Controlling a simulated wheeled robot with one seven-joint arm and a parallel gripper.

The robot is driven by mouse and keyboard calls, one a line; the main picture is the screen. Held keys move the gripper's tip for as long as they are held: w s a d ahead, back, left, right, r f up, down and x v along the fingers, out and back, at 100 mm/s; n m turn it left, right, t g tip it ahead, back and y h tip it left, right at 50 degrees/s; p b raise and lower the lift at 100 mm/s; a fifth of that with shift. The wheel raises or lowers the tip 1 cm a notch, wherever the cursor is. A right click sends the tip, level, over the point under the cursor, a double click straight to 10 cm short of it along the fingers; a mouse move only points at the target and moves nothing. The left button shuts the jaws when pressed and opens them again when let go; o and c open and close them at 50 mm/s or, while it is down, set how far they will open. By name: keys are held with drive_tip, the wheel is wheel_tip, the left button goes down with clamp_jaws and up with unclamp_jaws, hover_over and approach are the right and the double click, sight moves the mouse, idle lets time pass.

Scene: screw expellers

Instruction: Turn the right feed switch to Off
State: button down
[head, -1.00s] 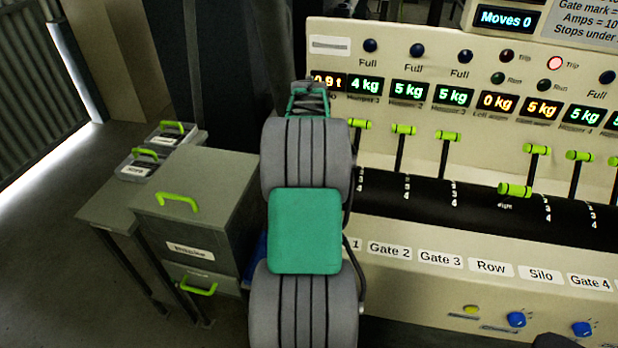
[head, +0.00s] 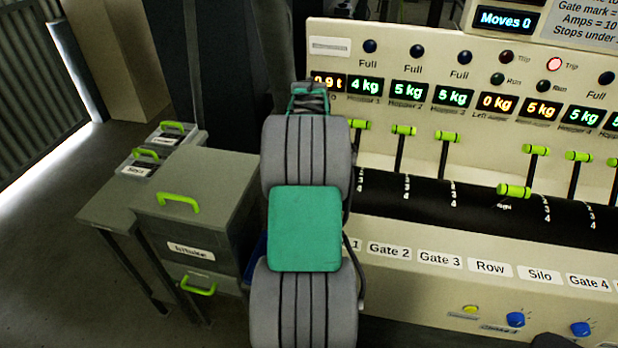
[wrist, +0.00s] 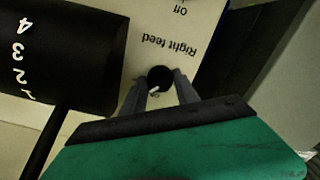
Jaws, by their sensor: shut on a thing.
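The right feed switch is a round black knob (wrist: 159,75) in the wrist view, on a pale panel with an upside-down "Right feed" label (wrist: 172,43). "Off" is printed beyond that label, and small lettering that seems to read "On" sits on the near side of the knob. A small pale mark shows at the knob's near edge; its exact pointing is hard to tell. My gripper (wrist: 160,83) has one finger on each side of the knob and is shut on it. In the head view my arm hides the gripper and the switch.
A black drum-like band (wrist: 75,55) lies close left of the switch in the wrist view. In the head view the console (head: 440,285) carries several green-handled levers, lamps and displays; one red Trip lamp (head: 555,64) is lit. Grey drawers (head: 200,210) stand left of my arm.

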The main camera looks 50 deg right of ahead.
drive_tip(key=n, duration=0.3)
drive_tip(key=shift+n, duration=2.3)
drive_tip(key=c, duration=0.9)
unclamp_jaws()
drive_tip(key=shift+c, duration=0.2)
drive_tip(key=shift+r, duration=0.1)
wheel_tip(320, 180, up, 8)
drive_tip(key=shift+f, duration=0.2)
